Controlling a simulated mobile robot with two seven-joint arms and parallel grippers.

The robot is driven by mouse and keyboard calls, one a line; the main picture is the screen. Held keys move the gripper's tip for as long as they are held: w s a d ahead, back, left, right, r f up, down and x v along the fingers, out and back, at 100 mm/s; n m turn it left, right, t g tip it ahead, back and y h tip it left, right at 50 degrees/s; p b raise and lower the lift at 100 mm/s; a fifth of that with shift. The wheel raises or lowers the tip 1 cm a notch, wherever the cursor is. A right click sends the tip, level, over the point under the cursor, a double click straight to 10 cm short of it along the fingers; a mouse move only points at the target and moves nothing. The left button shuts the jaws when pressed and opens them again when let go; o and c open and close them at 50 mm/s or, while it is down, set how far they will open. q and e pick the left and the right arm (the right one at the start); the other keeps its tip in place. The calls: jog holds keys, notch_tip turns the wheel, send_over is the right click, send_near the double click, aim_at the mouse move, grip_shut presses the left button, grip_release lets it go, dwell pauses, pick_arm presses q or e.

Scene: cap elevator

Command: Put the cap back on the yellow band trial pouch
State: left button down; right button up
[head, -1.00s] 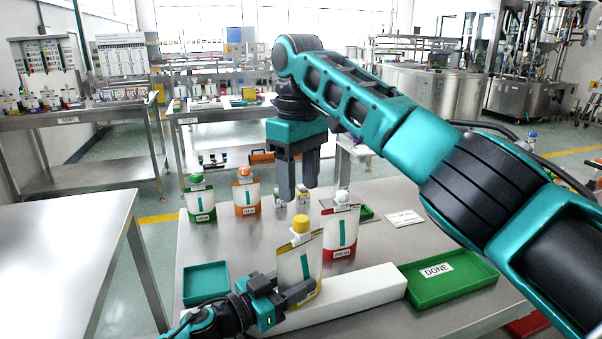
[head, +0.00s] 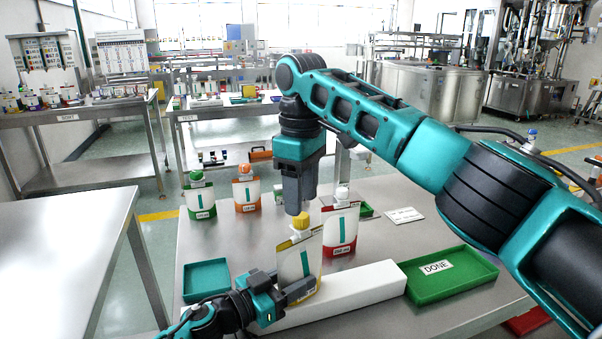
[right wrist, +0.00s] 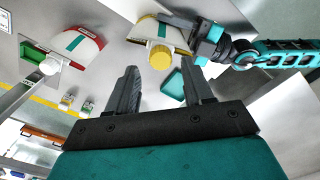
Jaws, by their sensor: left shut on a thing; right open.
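The yellow band pouch (head: 298,262) stands upright at the white block, with a yellow cap (head: 300,222) at its spout. I cannot tell how firmly the cap is seated. My left gripper (head: 290,290) is shut on the pouch's lower part; it also shows beside the pouch in the right wrist view (right wrist: 203,42). My right gripper (head: 299,208) is open and points down just above the cap. In the right wrist view the cap (right wrist: 158,57) appears between and beyond the two fingertips (right wrist: 160,75), with nothing held.
A red band pouch (head: 341,228) stands close behind on the right. Green (head: 200,200) and orange (head: 247,192) pouches stand farther back left. The white block (head: 365,287) lies in front. A teal tray (head: 206,279) is left, and a green DONE tray (head: 455,283) right.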

jog(key=shift+f, duration=1.95)
jog(key=shift+c, duration=0.2)
grip_shut()
jog(key=shift+o, duration=1)
grip_release()
notch_tip(320, 180, up, 12)
